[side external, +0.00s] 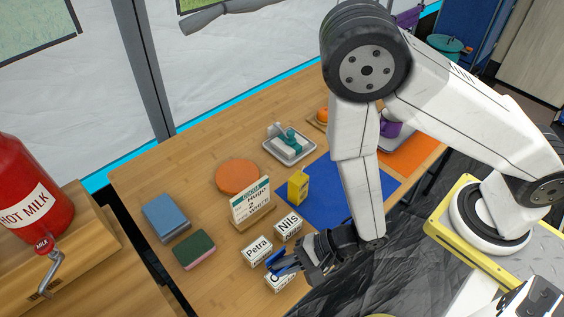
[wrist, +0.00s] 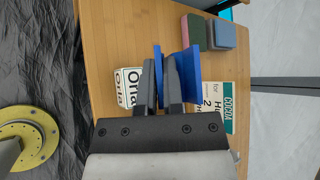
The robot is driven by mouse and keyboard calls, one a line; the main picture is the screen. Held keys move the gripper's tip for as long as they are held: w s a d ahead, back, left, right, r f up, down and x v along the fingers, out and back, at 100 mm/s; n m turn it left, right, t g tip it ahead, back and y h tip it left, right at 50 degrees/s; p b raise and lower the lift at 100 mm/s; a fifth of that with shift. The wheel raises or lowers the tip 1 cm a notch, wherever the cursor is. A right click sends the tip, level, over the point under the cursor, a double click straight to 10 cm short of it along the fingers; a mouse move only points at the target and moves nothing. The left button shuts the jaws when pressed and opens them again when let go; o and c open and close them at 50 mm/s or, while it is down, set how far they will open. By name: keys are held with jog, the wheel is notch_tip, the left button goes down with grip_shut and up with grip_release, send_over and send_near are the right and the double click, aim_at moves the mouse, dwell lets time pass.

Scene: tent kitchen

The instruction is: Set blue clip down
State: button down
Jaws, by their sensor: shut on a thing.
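My gripper (side external: 298,259) is low over the near edge of the wooden table, shut on the blue clip (side external: 281,266). In the wrist view the blue clip (wrist: 190,62) sits between and beyond the fingertips (wrist: 160,75), which partly hide it. In the side view the clip overlaps a white name box (side external: 277,283) whose label is mostly covered; the wrist view shows a box labelled Orla (wrist: 128,90) beside the fingers. I cannot tell whether the clip touches a box.
Name boxes Petra (side external: 257,251) and Nils (side external: 288,226) stand close by, with a cocoa card (side external: 251,203) behind.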

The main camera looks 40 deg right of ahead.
jog(key=w+d+f+m+t+h, duration=0.1)
jog(key=w+d+m, duration=0.15)
jog(key=d, duration=0.45)
jog(key=w+d+f+m+h, duration=0.1)
jog(key=w+d+f+m, duration=0.15)
jog(key=d, duration=0.35)
jog(key=s+d+m+h, duration=0.1)
jog(key=d+m, duration=0.2)
jog(key=d, duration=0.4)
jog(key=s+d+m+t+h, duration=0.1)
jog(key=d+m, duration=0.2)
jog(key=d, duration=0.5)
jog(key=shift+s+d+f, duration=0.15)
jog(key=shift+s+d, duration=0.15)
jog(key=shift+f, duration=0.1)
jog(key=shift+f, duration=2.15)
jog(key=shift+f, duration=1.8)
